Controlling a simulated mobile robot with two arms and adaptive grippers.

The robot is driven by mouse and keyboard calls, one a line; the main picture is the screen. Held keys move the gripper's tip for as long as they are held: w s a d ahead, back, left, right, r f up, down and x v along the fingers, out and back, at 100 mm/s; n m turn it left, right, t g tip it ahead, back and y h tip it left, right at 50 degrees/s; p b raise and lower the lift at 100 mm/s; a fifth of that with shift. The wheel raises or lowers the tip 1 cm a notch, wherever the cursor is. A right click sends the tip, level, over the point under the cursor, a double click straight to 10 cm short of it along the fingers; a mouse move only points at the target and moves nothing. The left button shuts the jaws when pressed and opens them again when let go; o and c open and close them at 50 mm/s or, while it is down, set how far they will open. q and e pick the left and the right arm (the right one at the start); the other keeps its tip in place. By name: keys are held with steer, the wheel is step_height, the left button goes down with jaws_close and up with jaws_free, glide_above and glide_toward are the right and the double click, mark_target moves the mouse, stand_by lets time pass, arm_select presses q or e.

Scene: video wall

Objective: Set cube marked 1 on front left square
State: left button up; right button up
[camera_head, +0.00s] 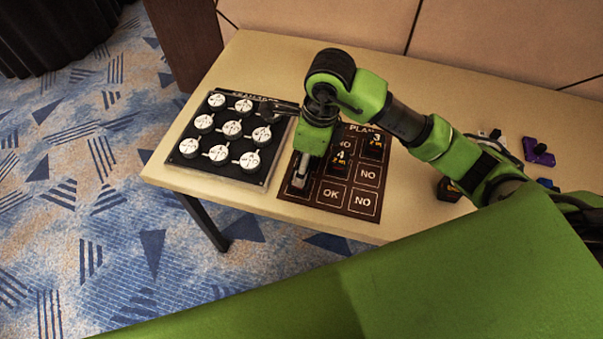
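A brown mat (321,209) with a grid of labelled squares lies on the table. My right arm comes in from the right, and its gripper (299,184) points down over the mat's front left square, largely hiding it. I cannot tell whether the fingers are open or hold something. A dark cube marked 4 (339,161) stands on the mat's middle square, and a cube marked 3 (375,146) stands at its back right. I cannot make out a cube marked 1; the gripper may hide it. My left gripper is not in view.
A black board (186,167) with several white round discs lies left of the mat. A dark cube (449,190) sits right of the mat beside my arm. A purple object (538,151) and a small white one (494,134) lie farther right. A wall stands behind the table.

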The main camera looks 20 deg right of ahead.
mark_target(308, 179)
steer(key=r, duration=0.4)
steer(key=shift+s+d+r, duration=0.2)
steer(key=shift+d+r, duration=0.1)
steer(key=shift+r, duration=0.1)
steer(key=shift+s+f, duration=0.1)
